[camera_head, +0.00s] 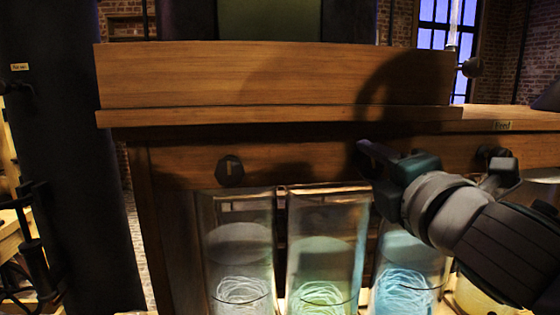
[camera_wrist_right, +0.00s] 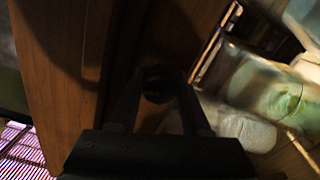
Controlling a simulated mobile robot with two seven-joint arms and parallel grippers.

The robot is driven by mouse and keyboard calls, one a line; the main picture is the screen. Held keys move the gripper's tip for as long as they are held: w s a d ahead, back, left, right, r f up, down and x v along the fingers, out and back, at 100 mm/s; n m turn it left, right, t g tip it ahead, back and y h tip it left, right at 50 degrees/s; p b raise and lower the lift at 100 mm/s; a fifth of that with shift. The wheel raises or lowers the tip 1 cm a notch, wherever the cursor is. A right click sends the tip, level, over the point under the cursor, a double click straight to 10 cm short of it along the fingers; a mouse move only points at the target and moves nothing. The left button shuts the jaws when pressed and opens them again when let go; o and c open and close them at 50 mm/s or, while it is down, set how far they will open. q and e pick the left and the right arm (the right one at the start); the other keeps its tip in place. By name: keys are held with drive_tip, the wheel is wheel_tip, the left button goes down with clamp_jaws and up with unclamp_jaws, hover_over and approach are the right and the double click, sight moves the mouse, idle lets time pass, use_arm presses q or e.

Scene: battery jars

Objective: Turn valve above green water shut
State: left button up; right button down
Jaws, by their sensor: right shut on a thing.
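A glass jar with green water (camera_head: 323,255) stands in front of the wooden cabinet, with pale loops in it; it also shows in the wrist view (camera_wrist_right: 270,88). My right gripper (camera_head: 370,160) reaches the cabinet front, above and slightly right of the green jar. In the wrist view a dark round knob (camera_wrist_right: 157,85) sits between its fingers, which are shut on it. In the head view the gripper hides this knob. Another dark knob (camera_head: 230,170) sits on the cabinet front above the clear jar. My left gripper is not in view.
The clear jar (camera_head: 238,255) stands left of the green one and the blue jar (camera_head: 408,270) stands right. A yellow jar (camera_head: 472,299) is partly behind my arm. The cabinet's wooden ledge (camera_head: 270,115) juts out above the knobs. Another knob (camera_head: 492,153) is at right.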

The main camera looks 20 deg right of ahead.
drive_tip(key=shift+m, duration=1.6)
drive_tip(key=shift+c, duration=2)
unclamp_jaws()
